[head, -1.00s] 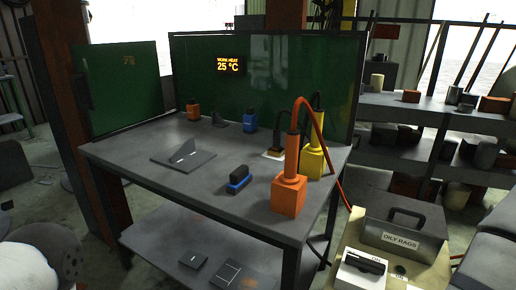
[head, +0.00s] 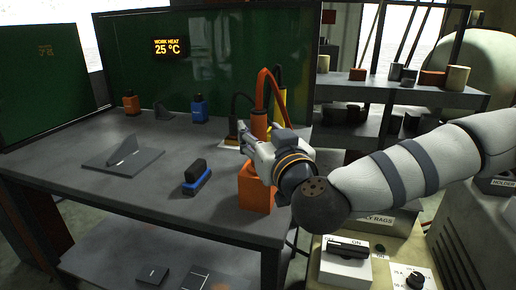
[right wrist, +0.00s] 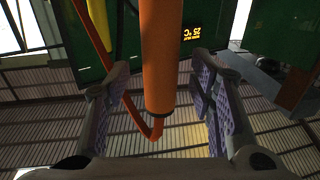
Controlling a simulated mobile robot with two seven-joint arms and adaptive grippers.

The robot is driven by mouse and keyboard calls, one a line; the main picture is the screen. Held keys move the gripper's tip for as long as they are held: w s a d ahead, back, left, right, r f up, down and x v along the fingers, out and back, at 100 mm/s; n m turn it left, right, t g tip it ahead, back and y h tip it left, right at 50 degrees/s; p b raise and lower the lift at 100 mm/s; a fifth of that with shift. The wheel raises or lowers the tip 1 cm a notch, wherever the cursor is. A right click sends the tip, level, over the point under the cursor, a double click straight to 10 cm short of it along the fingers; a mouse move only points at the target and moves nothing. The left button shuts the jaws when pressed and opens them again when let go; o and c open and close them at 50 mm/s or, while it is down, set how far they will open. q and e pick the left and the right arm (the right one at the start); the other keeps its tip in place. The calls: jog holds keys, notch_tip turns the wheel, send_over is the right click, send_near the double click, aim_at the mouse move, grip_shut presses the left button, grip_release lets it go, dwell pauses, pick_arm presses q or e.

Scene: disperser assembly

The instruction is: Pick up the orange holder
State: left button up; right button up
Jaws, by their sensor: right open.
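A large orange block (head: 255,190) stands upright at the front right of the grey table, with an orange cylinder (head: 259,122) rising from it and a red-orange hose on top. My right gripper (head: 250,145) is at this piece and covers part of it in the head view. In the right wrist view the orange cylinder (right wrist: 161,60) stands between the two fingers of my open right gripper (right wrist: 160,105), with gaps on both sides. A smaller orange piece (head: 130,104) stands at the table's back left. My left gripper is not in view.
A yellow tool (head: 277,90) stands close behind the orange one. A blue-and-black piece (head: 196,178), a grey angled plate (head: 124,158) and a blue piece (head: 199,109) are on the table (head: 120,207). A switch box (head: 346,262) is at the lower right.

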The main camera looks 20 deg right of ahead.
jog(key=shift+w, duration=0.95)
grip_shut()
jog(key=shift+r, duration=0.1)
